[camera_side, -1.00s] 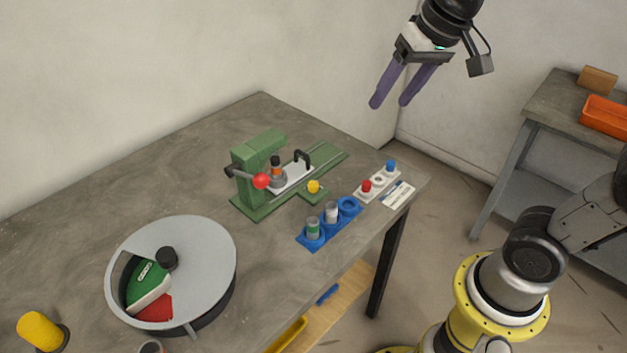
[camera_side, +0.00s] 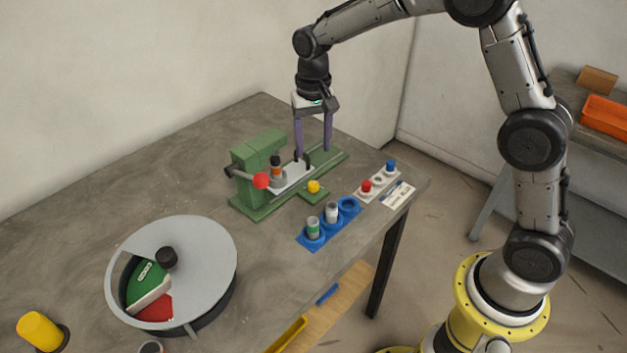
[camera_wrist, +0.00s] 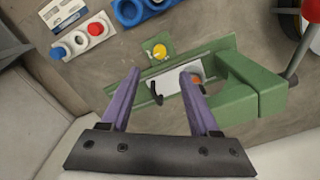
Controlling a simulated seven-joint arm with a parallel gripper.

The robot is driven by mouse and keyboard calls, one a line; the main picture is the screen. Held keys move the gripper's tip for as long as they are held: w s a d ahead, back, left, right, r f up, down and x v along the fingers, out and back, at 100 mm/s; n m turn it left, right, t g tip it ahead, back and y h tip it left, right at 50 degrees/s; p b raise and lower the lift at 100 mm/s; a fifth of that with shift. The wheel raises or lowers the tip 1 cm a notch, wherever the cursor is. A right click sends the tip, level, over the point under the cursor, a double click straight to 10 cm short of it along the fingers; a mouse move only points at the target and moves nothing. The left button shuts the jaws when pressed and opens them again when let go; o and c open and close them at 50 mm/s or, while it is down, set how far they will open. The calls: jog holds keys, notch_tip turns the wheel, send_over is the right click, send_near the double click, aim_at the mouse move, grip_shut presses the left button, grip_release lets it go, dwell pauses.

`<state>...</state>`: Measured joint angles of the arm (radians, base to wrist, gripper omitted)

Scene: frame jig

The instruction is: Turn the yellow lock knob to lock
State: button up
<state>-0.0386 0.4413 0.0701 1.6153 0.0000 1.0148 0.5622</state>
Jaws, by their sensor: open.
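The yellow lock knob (camera_side: 313,187) sits on a small green tab at the front side of the green jig (camera_side: 262,160). In the wrist view the yellow knob (camera_wrist: 159,52) lies beyond my fingertips, beside the white sliding plate (camera_wrist: 178,82). A black handle (camera_side: 302,158) stands on the plate, and a grey and orange part (camera_side: 277,172) stands near the press column. My gripper (camera_side: 313,154) points down over the far end of the jig, open, its purple fingers on either side of the black handle in the picture. Whether they touch anything is unclear.
A red-ended lever (camera_side: 261,181) sticks out from the jig. A blue holder (camera_side: 312,240) with cylinders and a white button panel (camera_side: 362,194) lie in front. A round grey drum (camera_side: 205,250) stands at left. Bare table lies between the drum and jig.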

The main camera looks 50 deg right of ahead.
aim_at(314, 183)
notch_tip(314, 183, down, 11)
jog(key=shift+f, duration=0.15)
dwell(0.4)
grip_shut()
